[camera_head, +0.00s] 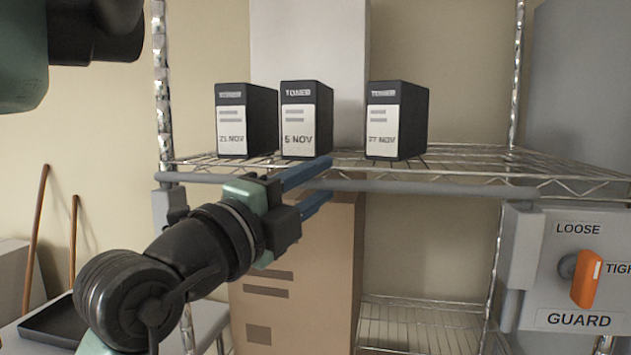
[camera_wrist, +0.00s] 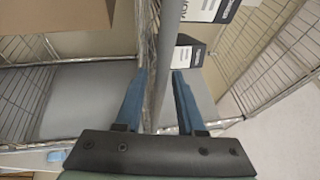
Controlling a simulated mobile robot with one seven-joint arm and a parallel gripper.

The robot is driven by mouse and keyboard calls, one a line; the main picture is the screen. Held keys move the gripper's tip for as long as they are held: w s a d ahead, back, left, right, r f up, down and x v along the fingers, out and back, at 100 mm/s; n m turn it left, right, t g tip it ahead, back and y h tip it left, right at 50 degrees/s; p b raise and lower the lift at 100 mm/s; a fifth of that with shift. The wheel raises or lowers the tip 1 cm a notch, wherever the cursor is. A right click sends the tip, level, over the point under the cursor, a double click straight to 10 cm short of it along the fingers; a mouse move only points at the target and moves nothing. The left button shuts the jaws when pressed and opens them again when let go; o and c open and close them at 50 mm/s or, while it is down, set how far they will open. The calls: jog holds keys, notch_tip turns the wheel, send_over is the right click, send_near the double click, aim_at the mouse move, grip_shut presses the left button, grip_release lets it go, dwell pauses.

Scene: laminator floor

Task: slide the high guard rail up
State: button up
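The high guard rail (camera_head: 430,187) is a grey horizontal bar along the front edge of the wire shelf, about level with it. Its ends meet grey brackets on the left and right posts. My gripper (camera_head: 325,177) is open, with one blue finger above the rail and one below it. In the wrist view the rail (camera_wrist: 172,40) runs between the two fingers (camera_wrist: 160,75), with gaps beside it. An orange knob (camera_head: 585,285) is on a grey panel marked LOOSE, GUARD and a partly cut-off TIGHT; its handle stands nearly upright.
Three black toner boxes with white labels, 21 NOV (camera_head: 232,125), 5 NOV (camera_head: 298,125) and 27 NOV (camera_head: 383,125), stand on the wire shelf (camera_head: 470,160) just behind the rail. A brown carton (camera_head: 335,270) stands below. Two wooden handles (camera_head: 37,240) lean at the left wall.

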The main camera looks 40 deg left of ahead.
grip_shut()
dwell(1.2)
